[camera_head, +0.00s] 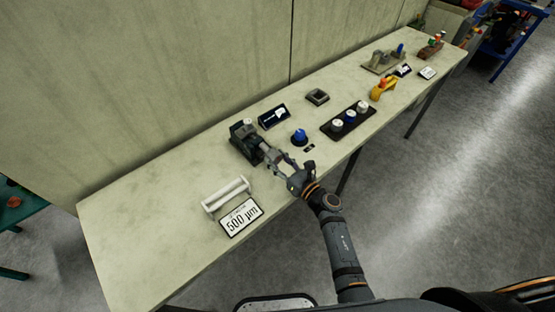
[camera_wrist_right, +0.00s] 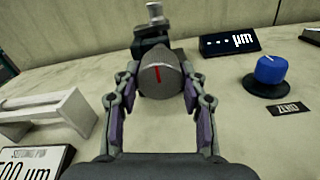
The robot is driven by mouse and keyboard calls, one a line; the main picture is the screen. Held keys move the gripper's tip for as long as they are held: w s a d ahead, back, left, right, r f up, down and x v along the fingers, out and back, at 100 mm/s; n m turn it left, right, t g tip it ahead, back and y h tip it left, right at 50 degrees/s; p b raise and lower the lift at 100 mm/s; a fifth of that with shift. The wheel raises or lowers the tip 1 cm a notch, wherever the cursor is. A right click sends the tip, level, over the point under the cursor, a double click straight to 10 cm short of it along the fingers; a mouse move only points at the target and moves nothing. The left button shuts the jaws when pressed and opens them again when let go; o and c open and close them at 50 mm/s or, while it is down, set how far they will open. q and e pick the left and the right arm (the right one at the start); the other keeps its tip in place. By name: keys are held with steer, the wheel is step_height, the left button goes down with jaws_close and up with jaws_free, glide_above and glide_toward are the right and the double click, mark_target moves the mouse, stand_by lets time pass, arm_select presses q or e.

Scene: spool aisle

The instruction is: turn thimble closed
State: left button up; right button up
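The thimble is a grey, round-fronted knob with a red line (camera_wrist_right: 160,78) on the front of a dark bench micrometer (camera_head: 246,140). My right gripper (camera_head: 281,160) reaches it from the front right. In the right wrist view its two fingers stand on either side of the thimble, spread apart, with the tips very close to its sides. I cannot see clear contact. The red line is nearly upright, slightly tilted. The dark display (camera_wrist_right: 230,41) behind shows dots and "µm". My left gripper is not in view.
A blue knob (camera_head: 299,137) with a "ZERO" label stands right of the thimble. A white stand (camera_head: 227,193) and a "500 µm" sign (camera_head: 241,217) lie to the left. A black strip (camera_head: 347,120) with several knobs is further right. The bench (camera_head: 150,215) is clear at its left end.

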steer(key=c, duration=0.3)
steer(key=shift+m, duration=0.3)
steer(key=m+p, duration=0.2)
steer(key=m, duration=0.1)
steer(key=shift+r, duration=0.1)
steer(key=shift+m+p, duration=0.65)
steer(key=shift+m, duration=0.95)
steer(key=o, duration=1.1)
